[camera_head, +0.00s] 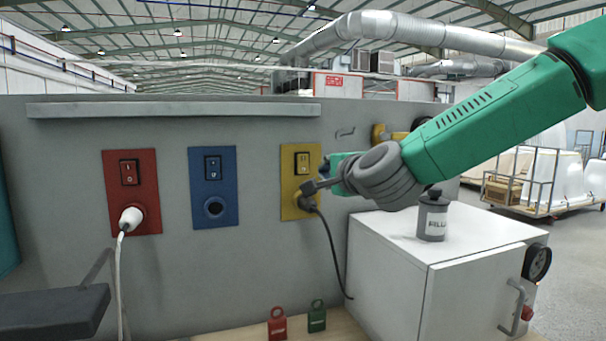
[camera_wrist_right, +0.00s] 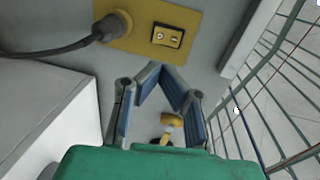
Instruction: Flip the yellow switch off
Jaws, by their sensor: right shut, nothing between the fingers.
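The yellow panel (camera_head: 287,170) is on the grey wall, right of the blue and red panels. In the right wrist view the switch (camera_wrist_right: 167,37) shows clear of the fingers, beside the plug (camera_wrist_right: 112,25). I cannot tell which way the rocker is tipped. My left gripper is not in view.
The red panel (camera_head: 147,179) has a white plug (camera_head: 131,217); the blue panel (camera_head: 230,190) has an empty socket. A white cabinet (camera_head: 390,270) with a grey canister (camera_head: 432,217) stands right, under my right arm.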

